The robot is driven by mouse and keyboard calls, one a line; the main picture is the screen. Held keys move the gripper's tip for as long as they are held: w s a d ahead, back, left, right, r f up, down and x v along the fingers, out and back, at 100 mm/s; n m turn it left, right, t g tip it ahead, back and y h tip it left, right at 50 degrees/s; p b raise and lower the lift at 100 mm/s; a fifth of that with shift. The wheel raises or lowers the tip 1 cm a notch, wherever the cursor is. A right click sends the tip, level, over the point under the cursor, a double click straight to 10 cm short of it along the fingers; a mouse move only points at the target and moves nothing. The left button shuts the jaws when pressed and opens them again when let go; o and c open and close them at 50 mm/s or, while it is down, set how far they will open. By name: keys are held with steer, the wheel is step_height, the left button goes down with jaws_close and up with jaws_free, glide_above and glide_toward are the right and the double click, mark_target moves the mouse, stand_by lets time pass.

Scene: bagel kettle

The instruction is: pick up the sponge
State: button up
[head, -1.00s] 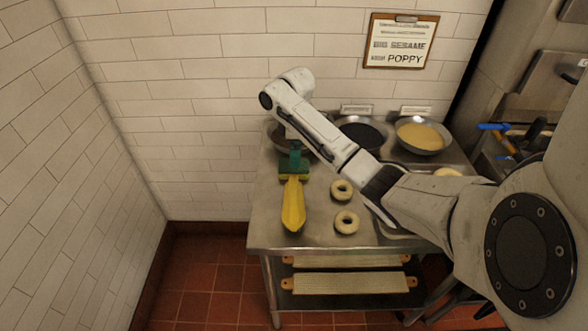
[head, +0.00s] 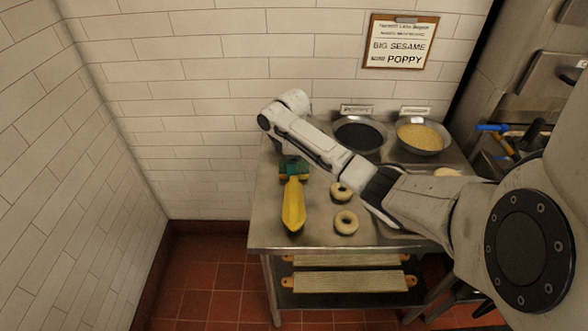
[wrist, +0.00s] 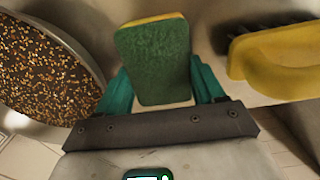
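The sponge (wrist: 152,62) is green on the face toward the wrist camera, with a yellow layer along its far edge. It sits between the two teal fingers of my gripper (wrist: 158,68), one on each side, very close to its edges. The fingers stand wide apart; I see no clear squeeze on the sponge. In the head view my gripper (head: 290,162) is low over the table's left back part, and my arm partly hides the sponge there.
A yellow-handled brush (wrist: 275,62) with dark bristles lies just right of the sponge; its yellow handle (head: 293,205) shows in the head view. A bowl of mixed seeds (wrist: 45,65) is close on the left. Two bagels (head: 346,222) lie on the steel table (head: 270,235).

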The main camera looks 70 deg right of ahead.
steer(key=shift+c, duration=1.3)
steer(key=shift+r, duration=0.4)
step_height(320, 180, up, 2)
steer(key=shift+r+b, duration=0.1)
steer(key=shift+b, duration=0.45)
steer(key=s+a+r+p, duration=0.6)
steer(key=s+r, duration=0.4)
steer(key=s, duration=0.2)
steer(key=shift+s+a+p, duration=0.2)
steer(key=shift+a+p, duration=0.05)
steer(key=shift+p, duration=0.2)
